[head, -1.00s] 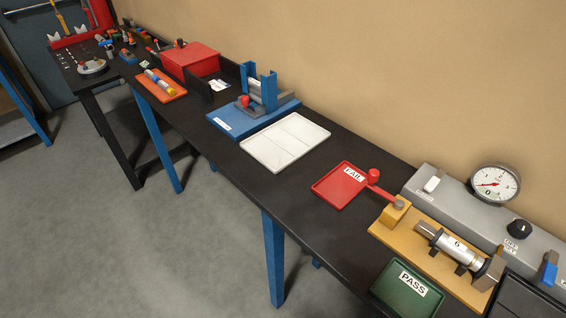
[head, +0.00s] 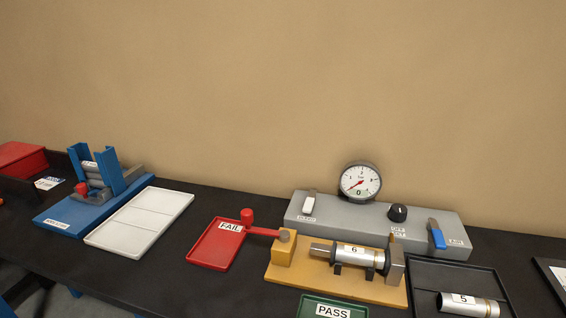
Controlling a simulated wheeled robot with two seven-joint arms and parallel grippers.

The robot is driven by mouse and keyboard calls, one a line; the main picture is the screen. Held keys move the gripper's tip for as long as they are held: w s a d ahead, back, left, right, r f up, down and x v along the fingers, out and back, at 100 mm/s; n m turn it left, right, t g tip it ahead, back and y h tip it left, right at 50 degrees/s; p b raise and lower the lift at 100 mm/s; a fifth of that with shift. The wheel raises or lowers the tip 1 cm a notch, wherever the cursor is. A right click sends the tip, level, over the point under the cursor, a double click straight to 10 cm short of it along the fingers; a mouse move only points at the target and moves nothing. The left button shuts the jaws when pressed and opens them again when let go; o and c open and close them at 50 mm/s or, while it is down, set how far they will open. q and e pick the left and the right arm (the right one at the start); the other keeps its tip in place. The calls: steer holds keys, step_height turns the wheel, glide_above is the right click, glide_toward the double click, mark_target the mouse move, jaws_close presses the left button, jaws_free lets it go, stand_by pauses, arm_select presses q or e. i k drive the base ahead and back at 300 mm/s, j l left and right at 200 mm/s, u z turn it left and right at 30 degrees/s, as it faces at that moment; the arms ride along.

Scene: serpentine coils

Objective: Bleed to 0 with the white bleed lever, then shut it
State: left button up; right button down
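The white bleed lever (head: 309,202) stands upright at the left end of the grey panel (head: 345,219) in the head view. A white label sits below it. The round gauge (head: 360,182) stands behind the panel, with a red needle pointing to the lower left; the exact reading is too small to be sure of. A black knob (head: 397,213) and a blue lever (head: 437,236) are further right on the panel. A silver cylinder marked 6 (head: 352,256) lies in the yellow fixture (head: 287,277) in front. Neither gripper shows in the head view.
A red FAIL tray (head: 212,252), a green PASS tray (head: 312,311) and a black tray (head: 425,275) holding cylinder 5 (head: 468,303) surround the fixture. Left are a white tray (head: 140,226) and a blue stand (head: 60,218).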

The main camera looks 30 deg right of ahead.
mark_target(308, 207)
steer(key=z, duration=1.05)
